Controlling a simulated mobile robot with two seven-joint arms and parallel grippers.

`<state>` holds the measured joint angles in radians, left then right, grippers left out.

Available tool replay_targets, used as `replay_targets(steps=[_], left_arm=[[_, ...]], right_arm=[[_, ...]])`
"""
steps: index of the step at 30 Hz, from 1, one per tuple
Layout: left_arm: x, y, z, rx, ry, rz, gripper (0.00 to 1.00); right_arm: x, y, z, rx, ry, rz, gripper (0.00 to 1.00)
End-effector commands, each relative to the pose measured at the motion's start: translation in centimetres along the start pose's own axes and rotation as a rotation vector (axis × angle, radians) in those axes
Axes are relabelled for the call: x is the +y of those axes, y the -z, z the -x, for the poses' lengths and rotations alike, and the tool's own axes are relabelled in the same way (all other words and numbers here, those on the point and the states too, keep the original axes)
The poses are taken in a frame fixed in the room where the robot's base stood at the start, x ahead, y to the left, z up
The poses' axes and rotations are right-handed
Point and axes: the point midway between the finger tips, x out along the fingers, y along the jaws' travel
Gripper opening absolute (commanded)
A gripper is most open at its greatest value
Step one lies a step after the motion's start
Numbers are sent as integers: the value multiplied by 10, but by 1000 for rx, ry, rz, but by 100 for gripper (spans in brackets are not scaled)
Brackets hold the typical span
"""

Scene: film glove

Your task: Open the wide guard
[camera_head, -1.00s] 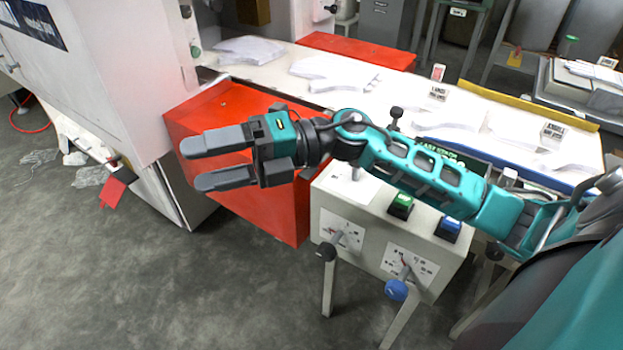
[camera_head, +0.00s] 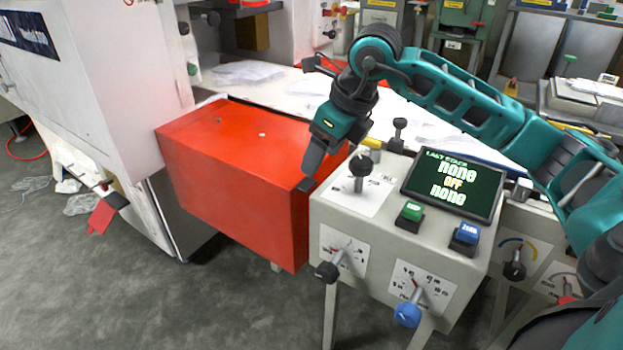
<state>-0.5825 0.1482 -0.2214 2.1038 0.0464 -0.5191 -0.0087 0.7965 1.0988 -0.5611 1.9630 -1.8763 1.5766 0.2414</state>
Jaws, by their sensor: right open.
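A large red box-shaped cover (camera_head: 230,195), which looks like the wide guard, stands left of centre with its top and front showing as closed faces. My right gripper (camera_head: 309,178) points down over the right end of this cover, next to the grey control box. It is open with nothing seen in it. Its fingers overlap in this view, and I cannot tell whether the tips touch the cover. My left gripper is not in view.
The grey control box (camera_head: 327,215) adjoins the cover on the right, with a black-knobbed lever (camera_head: 361,166), green button (camera_head: 412,211), blue button (camera_head: 467,233) and screen (camera_head: 455,186). A white machine (camera_head: 105,90) stands left. The floor (camera_head: 110,290) in front is open.

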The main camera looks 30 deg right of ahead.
Motion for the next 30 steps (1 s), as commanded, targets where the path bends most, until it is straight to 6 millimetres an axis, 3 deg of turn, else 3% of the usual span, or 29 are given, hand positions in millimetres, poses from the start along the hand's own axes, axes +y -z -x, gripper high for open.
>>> replay_targets(steps=[1, 6, 12, 23, 30], left_arm=[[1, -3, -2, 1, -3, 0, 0], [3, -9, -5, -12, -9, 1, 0], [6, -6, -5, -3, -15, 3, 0], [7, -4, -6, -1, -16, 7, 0], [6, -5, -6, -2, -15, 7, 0]], right_arm=[[0, 1, -14, 0, -2, -1, 68], [1, 1, -44, 0, -3, -1, 68], [0, 0, -62, -2, -1, 0, 68], [0, -1, -65, -2, -1, 0, 67], [0, -1, -65, -2, -1, 0, 44]])
